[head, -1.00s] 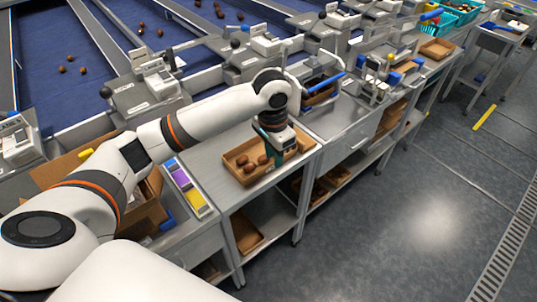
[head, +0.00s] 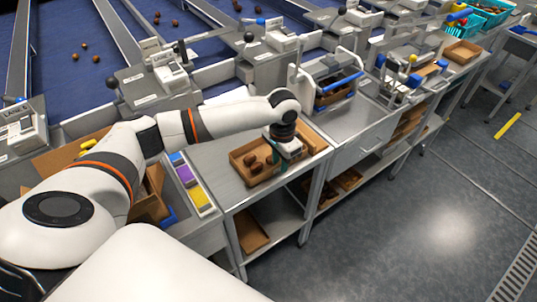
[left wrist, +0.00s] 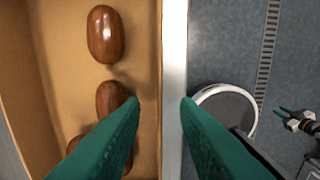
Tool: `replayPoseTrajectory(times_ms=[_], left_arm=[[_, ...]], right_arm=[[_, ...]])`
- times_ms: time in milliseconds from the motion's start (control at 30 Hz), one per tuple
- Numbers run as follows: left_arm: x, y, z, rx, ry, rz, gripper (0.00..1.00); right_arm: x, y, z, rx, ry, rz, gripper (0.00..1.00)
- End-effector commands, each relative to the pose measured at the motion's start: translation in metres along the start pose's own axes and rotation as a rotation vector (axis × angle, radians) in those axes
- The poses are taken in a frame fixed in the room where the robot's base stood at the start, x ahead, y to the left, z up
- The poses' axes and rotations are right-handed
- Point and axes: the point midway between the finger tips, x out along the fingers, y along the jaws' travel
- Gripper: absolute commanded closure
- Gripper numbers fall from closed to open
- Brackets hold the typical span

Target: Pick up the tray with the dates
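A shallow brown tray (head: 266,179) with several dates (head: 257,167) stands on the metal side table in the head view. In the left wrist view the tray floor (left wrist: 60,60) fills the left side, with glossy brown dates (left wrist: 106,35) on it. My left gripper (head: 293,163) is low at the tray's right side, pointing down. In the left wrist view its teal fingertips (left wrist: 160,101) are apart, with the tray's side wall (left wrist: 150,60) between them and nothing gripped. My right gripper (left wrist: 296,115) shows small at the right edge of that view, its fingers apart.
The metal table (head: 212,152) has bare room left of the tray. An open cardboard box (head: 150,205) and a strip of coloured blocks (head: 186,176) lie to the left. A scale-like station with a blue handle (head: 340,82) stands behind right. Open floor lies right.

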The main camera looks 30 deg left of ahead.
Motion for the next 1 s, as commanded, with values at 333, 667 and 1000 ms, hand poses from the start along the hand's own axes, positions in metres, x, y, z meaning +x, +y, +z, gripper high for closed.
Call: replayPoseTrajectory(times_ms=[333,667,1000], left_arm=[[0.019,0.0,0.0,0.001,-0.001,0.0,0.72],[0.018,0.0,0.0,0.001,-0.001,0.0,1.0],[0.012,0.0,0.001,0.0,-0.004,0.001,1.0]], right_arm=[[-0.002,0.001,0.0,0.0,0.0,0.001,0.72],[-0.003,0.002,-0.006,0.001,0.008,0.003,0.72],[-0.002,0.002,-0.006,0.001,0.008,0.002,0.72]])
